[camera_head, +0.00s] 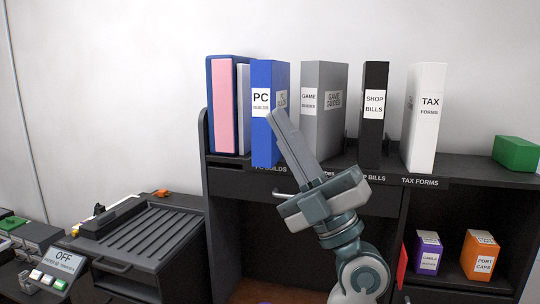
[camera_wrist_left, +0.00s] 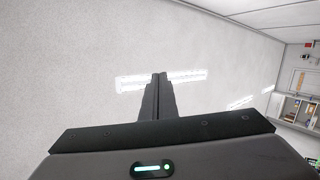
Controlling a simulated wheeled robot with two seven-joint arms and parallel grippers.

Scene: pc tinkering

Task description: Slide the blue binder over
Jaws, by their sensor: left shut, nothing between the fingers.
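The blue binder (camera_head: 263,134), labelled PC, stands upright on the dark shelf (camera_head: 393,160) in the head view. Its lower front reaches past the shelf's front edge. My left gripper (camera_head: 275,117) is shut and empty. Its fingertips overlap the right part of the blue binder's face in the head view; I cannot tell whether they touch it. The left wrist view shows the shut fingers (camera_wrist_left: 159,80) against a pale surface with light strips, and no binder. My right gripper is not in view.
A pink-and-blue item (camera_head: 223,110) stands left of the binder. Grey (camera_head: 323,75), black (camera_head: 376,75) and white (camera_head: 427,145) binders stand to the right with gaps between. A green box (camera_head: 516,153) sits at the shelf's right end. A slatted black unit (camera_head: 150,240) stands lower left.

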